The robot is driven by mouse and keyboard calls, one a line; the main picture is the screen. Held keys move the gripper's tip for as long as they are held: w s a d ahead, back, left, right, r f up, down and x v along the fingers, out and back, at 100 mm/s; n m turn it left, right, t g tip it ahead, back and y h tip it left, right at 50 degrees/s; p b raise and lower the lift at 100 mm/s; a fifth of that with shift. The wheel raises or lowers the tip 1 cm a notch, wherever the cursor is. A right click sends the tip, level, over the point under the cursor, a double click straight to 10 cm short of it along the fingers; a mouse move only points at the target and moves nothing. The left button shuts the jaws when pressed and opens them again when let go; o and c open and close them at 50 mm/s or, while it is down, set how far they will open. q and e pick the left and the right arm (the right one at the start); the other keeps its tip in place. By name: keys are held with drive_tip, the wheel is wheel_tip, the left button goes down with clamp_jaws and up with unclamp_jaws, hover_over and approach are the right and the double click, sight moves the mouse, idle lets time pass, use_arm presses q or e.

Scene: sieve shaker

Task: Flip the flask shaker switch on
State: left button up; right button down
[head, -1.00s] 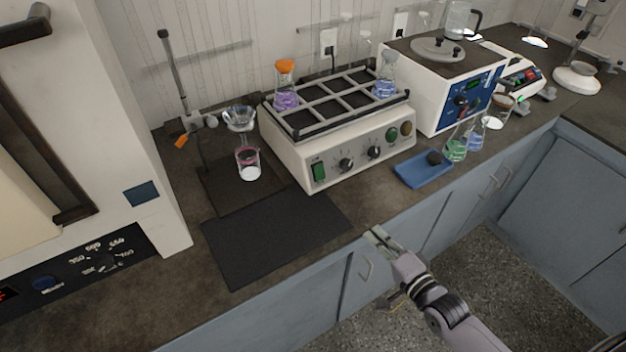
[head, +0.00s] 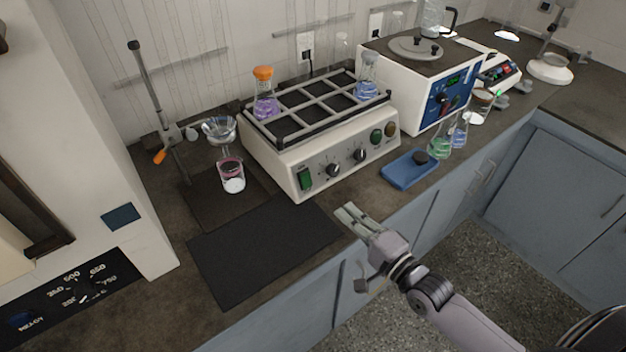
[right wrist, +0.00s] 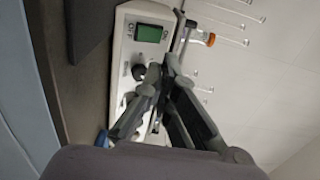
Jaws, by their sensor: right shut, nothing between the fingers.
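The flask shaker (head: 345,155) is a cream box with a black rack on top. Its green rocker switch (head: 305,179) is at the left end of the front panel, with two black knobs to its right. In the right wrist view the green switch (right wrist: 149,33) shows near the top, clear of the fingers. My right gripper (head: 352,217) is shut and empty. It is at the counter's front edge, in front of the shaker and apart from it. In the right wrist view its fingers (right wrist: 168,72) partly cover the panel. My left gripper is not in view.
A black mat (head: 262,250) lies before the shaker. A blue tray (head: 409,170) is to the right, with flasks (head: 441,148) beyond it. A flask with an orange stopper (head: 264,95) stands in the rack. A stand and funnel (head: 219,130) are at left.

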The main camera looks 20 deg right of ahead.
sight(306, 174)
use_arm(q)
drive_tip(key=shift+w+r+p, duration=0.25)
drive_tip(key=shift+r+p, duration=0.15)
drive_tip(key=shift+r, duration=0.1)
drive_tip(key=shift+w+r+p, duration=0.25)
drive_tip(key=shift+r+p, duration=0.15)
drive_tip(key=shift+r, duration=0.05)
use_arm(e)
drive_tip(key=x, duration=1.3)
drive_tip(key=shift+s, duration=0.1)
